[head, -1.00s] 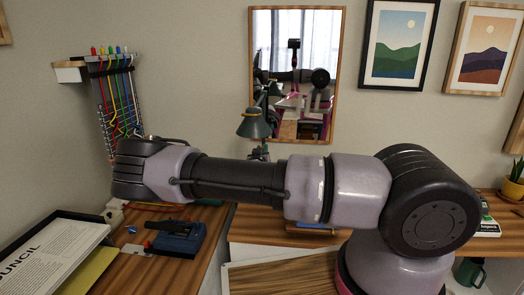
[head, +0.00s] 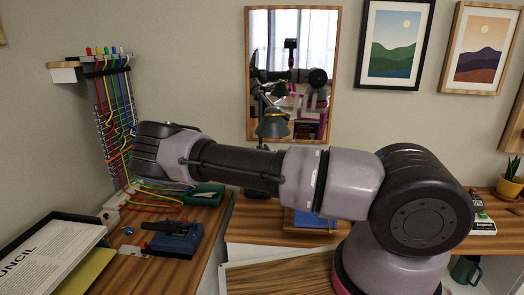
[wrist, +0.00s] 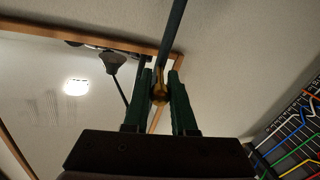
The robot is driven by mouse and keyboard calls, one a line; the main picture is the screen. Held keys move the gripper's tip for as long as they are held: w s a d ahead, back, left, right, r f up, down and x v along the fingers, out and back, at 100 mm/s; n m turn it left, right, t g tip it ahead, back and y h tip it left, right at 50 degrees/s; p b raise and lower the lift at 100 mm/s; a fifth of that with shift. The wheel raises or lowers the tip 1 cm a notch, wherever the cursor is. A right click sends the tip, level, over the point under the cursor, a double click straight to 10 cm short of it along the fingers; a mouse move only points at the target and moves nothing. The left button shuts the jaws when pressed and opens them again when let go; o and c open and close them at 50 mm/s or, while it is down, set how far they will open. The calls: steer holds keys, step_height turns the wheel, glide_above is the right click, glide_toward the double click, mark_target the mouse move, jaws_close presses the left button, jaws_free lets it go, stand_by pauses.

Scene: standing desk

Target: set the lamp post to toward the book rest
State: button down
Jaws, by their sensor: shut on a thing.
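The lamp's green shade (head: 273,125) hangs in front of the mirror in the head view, above my arm. Most of its post is hidden behind my arm there. In the wrist view, a dark teal lamp post (wrist: 175,30) runs up from a brass-coloured fitting (wrist: 159,88). My gripper (wrist: 160,78) is shut on this fitting, with one green finger on each side.
A mirror (head: 325,130) hangs close behind the lamp. A cable rack (head: 97,100) with coloured cables is on the left wall. A dark blue device (head: 175,240) and a paper tray (head: 50,250) occupy the left desk. A green mug (head: 467,270) is at lower right.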

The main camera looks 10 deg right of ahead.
steer(key=c, duration=0.7)
jaws_free()
steer(key=shift+c, duration=0.2)
steer(key=shift+s, duration=0.1)
steer(key=s, duration=1)
steer(key=shift+s+a, duration=0.2)
steer(key=shift+s, duration=0.1)
steer(key=shift+c, duration=0.3)
